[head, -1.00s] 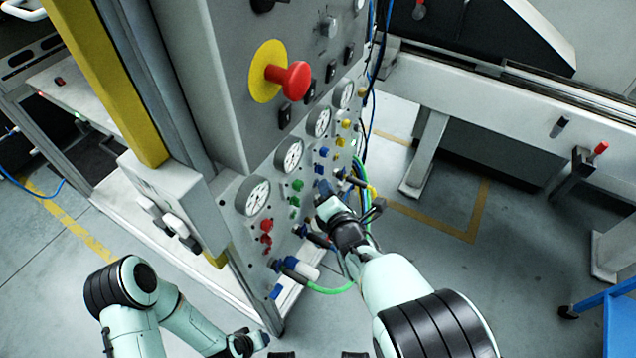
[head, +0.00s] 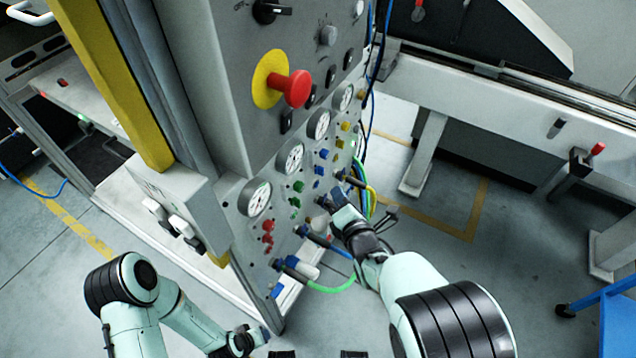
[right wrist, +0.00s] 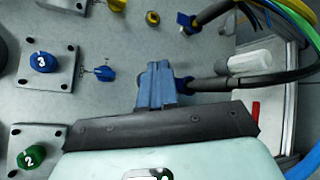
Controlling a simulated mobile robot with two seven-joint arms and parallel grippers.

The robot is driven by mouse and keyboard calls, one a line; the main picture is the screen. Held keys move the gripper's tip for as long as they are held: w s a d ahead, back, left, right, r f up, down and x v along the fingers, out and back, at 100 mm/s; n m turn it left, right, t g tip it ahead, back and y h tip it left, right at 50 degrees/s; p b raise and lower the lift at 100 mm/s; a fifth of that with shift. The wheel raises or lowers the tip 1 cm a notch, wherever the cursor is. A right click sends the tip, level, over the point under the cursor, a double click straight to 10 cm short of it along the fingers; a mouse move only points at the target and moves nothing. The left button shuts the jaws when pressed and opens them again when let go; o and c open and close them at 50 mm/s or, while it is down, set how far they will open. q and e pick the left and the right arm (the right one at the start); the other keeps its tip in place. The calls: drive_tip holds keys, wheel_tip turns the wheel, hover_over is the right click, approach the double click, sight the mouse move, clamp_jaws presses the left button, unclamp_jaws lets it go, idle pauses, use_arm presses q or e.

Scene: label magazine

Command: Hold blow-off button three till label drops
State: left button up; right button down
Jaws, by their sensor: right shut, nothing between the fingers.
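Blow-off button three is a blue knob marked 3 on a square plate in the right wrist view (right wrist: 42,61). In the head view it is the upper blue knob (head: 323,154) beside the gauges. My right gripper (head: 338,197) is shut and empty, in front of the panel, below and right of button three and apart from it. In the right wrist view its blue fingers (right wrist: 158,75) are together, near a blue hose fitting. My left gripper (head: 262,335) is low at the left, away from the buttons; its opening is unclear. No label is distinguishable.
Hoses (head: 330,288) and fittings stick out near my right gripper. A red mushroom button (head: 290,88) juts out above.

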drive_tip(key=d, duration=0.1)
drive_tip(key=s+d, duration=0.1)
drive_tip(key=shift+s+d+p, duration=0.3)
drive_tip(key=shift+p, duration=0.05)
idle(0.4)
